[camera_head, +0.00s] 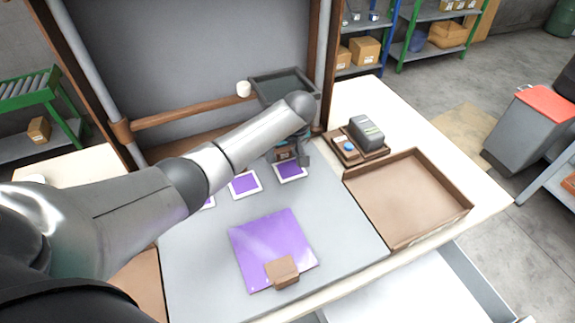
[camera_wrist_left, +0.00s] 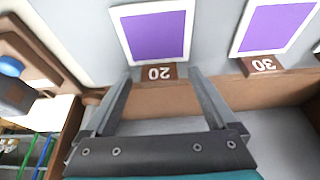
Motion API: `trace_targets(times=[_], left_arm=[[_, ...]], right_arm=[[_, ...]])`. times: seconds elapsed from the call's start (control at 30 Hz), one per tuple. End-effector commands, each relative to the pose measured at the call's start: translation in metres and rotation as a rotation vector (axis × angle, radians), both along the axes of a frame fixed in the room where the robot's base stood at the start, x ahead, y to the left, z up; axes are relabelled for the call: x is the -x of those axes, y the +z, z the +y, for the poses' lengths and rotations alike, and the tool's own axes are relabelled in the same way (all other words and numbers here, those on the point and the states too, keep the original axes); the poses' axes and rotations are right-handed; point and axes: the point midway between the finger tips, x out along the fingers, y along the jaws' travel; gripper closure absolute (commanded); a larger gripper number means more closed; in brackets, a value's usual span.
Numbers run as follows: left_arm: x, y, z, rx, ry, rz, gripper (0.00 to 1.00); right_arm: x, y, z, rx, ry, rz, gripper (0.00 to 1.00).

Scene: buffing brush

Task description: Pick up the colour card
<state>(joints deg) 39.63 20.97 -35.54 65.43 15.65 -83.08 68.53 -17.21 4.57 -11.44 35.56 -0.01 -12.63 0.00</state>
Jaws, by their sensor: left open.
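Several white-bordered cards with purple centres lie in a row at the back of the grey work surface. The rightmost card in the head view (camera_head: 291,170) lies just in front of my left gripper (camera_head: 293,155). Another card (camera_head: 244,184) lies left of it, and a third (camera_head: 208,202) is mostly hidden behind my arm. In the left wrist view, the gripper (camera_wrist_left: 161,76) is open and empty. Its fingertips are on either side of a brown tag marked 20 (camera_wrist_left: 158,73), at the edge of a card (camera_wrist_left: 157,37). A card by tag 30 (camera_wrist_left: 275,27) is beside it. My right gripper is not in view.
A larger purple sheet (camera_head: 262,236) with a brown block (camera_head: 282,271) on it lies at the front. A shallow brown tray (camera_head: 408,193) and a grey device with a blue knob (camera_head: 366,131) stand at right. A wooden frame rises behind.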

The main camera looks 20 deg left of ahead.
Motion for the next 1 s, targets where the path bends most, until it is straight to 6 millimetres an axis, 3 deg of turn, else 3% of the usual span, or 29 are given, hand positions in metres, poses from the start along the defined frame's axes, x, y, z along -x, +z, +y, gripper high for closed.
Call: trace_targets(times=[0.1,0.87,1.0], left_arm=[[-0.0002,0.0006,-0.0004,0.001,0.0,-0.001,0.11],[0.0002,0.0005,-0.0004,0.0,0.0,0.0,0.96],[0.0001,0.0005,-0.0004,0.0,0.0,0.0,0.98]], right_arm=[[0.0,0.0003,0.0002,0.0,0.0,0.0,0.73],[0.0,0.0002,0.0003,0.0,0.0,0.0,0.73],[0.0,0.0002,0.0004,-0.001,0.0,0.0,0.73]])
